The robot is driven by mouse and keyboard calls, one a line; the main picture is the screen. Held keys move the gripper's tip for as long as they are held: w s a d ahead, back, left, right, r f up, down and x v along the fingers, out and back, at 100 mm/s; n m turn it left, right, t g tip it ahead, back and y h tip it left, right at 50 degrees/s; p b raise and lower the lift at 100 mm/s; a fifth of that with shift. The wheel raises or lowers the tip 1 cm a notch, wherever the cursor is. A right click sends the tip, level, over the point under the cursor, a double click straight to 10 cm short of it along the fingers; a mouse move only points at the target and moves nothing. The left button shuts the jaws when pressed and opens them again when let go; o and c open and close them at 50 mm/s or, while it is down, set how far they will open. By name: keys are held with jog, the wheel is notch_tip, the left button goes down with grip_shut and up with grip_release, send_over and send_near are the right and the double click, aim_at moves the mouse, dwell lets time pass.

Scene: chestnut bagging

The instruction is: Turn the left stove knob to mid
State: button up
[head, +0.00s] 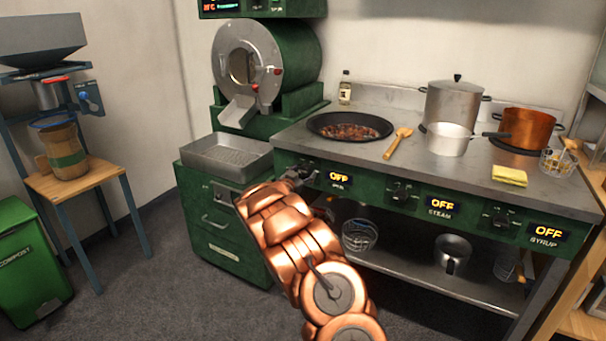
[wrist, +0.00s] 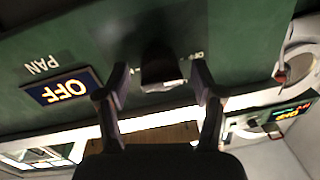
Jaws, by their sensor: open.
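The green stove front (head: 420,195) carries three lit displays, each reading OFF. The left display, labelled PAN (head: 338,177), also shows upside down in the wrist view (wrist: 62,91). The left knob (wrist: 160,66) is dark and sits between my open fingers in the wrist view. Whether they touch it, I cannot tell. In the head view my gripper (head: 294,178) is at the stove front just left of the PAN display and hides the left knob. My copper arm reaches up to it from below.
The middle knob (head: 401,192) and right knob (head: 499,217) are farther right. A metal tray (head: 225,157) lies on the green cabinet to the left. A shelf with vessels is below.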

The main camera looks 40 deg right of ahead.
jog(key=c, duration=1.1)
